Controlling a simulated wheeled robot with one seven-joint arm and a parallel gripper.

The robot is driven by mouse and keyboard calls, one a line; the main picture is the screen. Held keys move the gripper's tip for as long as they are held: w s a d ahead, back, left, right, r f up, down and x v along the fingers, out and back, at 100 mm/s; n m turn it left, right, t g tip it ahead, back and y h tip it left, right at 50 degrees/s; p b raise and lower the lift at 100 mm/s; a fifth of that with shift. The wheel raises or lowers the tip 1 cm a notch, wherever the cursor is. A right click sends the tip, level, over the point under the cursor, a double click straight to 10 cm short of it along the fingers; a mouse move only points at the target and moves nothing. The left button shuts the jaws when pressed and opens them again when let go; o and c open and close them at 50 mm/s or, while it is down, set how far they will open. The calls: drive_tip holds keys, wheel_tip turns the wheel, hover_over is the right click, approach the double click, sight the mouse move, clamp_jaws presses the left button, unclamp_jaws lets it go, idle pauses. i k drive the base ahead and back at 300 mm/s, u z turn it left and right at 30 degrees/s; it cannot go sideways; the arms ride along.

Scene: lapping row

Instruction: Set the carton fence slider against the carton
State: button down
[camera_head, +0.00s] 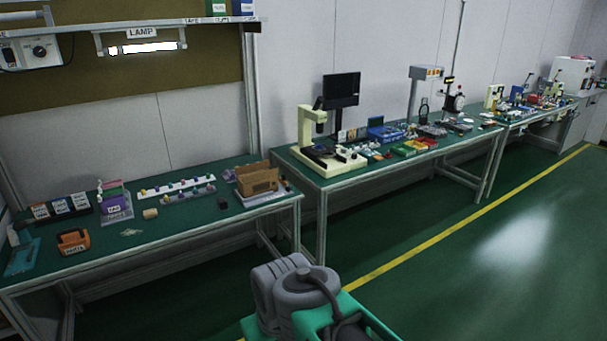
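A brown open-topped carton (258,181) stands upright on a pale flat base (264,199) at the right end of the near green bench. Small dark and coloured parts lie close to the carton's left and right sides. They are too small for me to tell which is the fence slider, or whether it touches the carton. My gripper's fingers are not in view. Only a grey and teal part of my own arm shows at the bottom middle, well apart from the carton.
A second bench (345,176) with a microscope (313,135) stands to the right. The green floor (460,270) in front is clear.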

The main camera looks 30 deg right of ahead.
sight(282, 180)
drive_tip(key=z, duration=0.65)
drive_tip(key=i, duration=0.9)
drive_tip(key=z, duration=0.7)
drive_tip(key=i, duration=1.1)
drive_tip(key=u, duration=1.05)
drive_tip(key=i, duration=0.9)
drive_tip(key=u, duration=0.95)
